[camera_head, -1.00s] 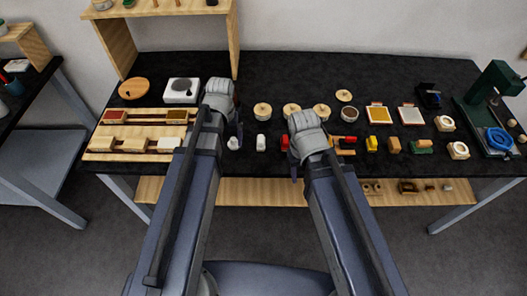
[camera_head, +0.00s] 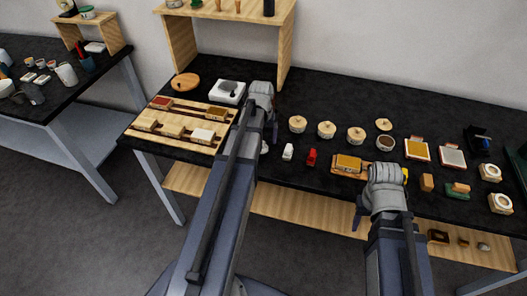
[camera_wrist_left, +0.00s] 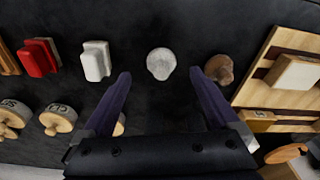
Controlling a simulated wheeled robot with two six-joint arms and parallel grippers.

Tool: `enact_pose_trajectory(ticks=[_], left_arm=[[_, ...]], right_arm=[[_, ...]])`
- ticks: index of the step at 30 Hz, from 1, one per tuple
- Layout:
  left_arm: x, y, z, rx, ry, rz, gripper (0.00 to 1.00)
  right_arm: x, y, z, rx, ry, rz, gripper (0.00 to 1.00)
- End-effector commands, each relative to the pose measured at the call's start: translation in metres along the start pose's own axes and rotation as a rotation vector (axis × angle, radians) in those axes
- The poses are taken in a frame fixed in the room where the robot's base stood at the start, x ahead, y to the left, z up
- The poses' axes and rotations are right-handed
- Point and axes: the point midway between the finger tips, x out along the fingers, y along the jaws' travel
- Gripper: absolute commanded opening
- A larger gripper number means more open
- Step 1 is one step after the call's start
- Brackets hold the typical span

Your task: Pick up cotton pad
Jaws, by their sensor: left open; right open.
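The likely cotton pad is a round white fuzzy piece (camera_wrist_left: 160,63) on the black table, seen in the left wrist view. In the head view a white piece (camera_head: 265,148) shows beside my left arm, mostly hidden by it. My left gripper (camera_wrist_left: 160,75) is open and empty, its two dark fingers on either side below the pad in the left wrist view; it is not touching it. In the head view my left gripper (camera_head: 273,128) is over the table, largely hidden by its wrist. My right gripper (camera_head: 362,214) is at the table's front edge, its jaws mostly hidden.
A white block (camera_wrist_left: 96,61) and a red block (camera_wrist_left: 38,57) lie left of the pad in the wrist view. A brown piece (camera_wrist_left: 219,69) lies close on its right, by a wooden rack (camera_wrist_left: 275,85). Several lidded round pots (camera_head: 327,129) stand behind.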

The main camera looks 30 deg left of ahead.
Motion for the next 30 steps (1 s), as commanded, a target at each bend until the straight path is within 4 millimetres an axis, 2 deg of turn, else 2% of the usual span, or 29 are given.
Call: enact_pose_trajectory(ticks=[8,20,29,30], left_arm=[[0.009,0.0,-0.001,0.001,0.0,0.0,0.95],[0.054,-0.001,-0.006,0.001,0.0,0.0,0.95],[0.053,-0.001,-0.006,0.001,0.0,0.0,0.95],[0.053,-0.001,-0.006,0.001,0.0,0.0,0.91]], right_arm=[[0.008,-0.001,0.0,0.0,0.0,0.0,0.5],[0.052,-0.005,-0.003,0.0,0.0,0.0,0.5],[0.052,-0.005,-0.003,0.0,0.0,0.0,0.5],[0.052,-0.005,-0.003,0.0,0.0,0.0,0.5]])
